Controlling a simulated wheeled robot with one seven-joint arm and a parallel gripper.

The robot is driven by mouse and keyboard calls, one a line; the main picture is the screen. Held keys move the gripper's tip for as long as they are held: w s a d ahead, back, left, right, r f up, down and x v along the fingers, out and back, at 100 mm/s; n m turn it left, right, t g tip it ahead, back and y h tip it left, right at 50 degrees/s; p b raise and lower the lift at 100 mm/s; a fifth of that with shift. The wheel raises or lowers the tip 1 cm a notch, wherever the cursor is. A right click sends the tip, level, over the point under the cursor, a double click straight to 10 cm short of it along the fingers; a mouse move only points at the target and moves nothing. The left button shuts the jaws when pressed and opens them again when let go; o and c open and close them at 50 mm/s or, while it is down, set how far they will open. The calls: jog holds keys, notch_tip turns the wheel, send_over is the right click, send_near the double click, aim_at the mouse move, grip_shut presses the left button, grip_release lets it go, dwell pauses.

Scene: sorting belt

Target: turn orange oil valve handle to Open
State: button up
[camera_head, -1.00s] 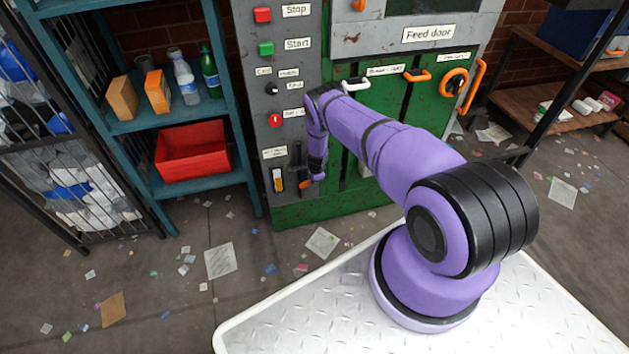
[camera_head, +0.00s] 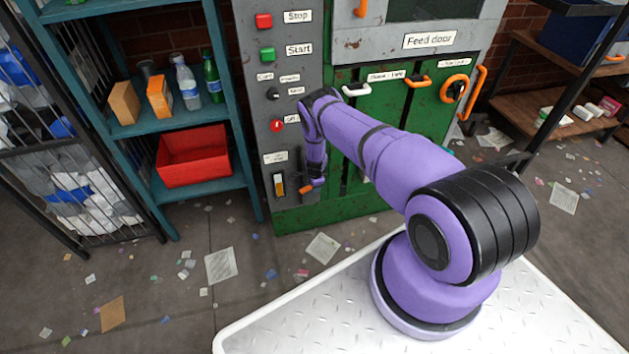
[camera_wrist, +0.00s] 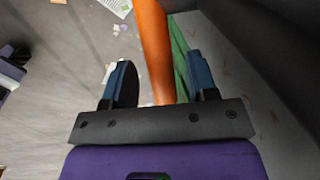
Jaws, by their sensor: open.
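The orange valve handle (camera_wrist: 155,55) is a long bar in the wrist view, running up from between my fingers. Its orange tip (camera_head: 306,188) also shows low on the grey panel in the head view, beside my gripper. My gripper (camera_wrist: 160,82) is open, one finger on each side of the handle. A gap shows on the left of the bar; the right finger is closer to it. In the head view my gripper (camera_head: 315,178) points down in front of the panel and hides most of the handle and its label.
Green doors (camera_head: 400,120) with handles stand to the right. A teal shelf (camera_head: 225,185) with a red bin (camera_head: 195,158) stands left.

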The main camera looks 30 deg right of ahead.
notch_tip(320, 180, up, 10)
jog(key=s, duration=0.2)
jog(key=shift+a+r, duration=0.2)
jog(key=shift+a, duration=0.1)
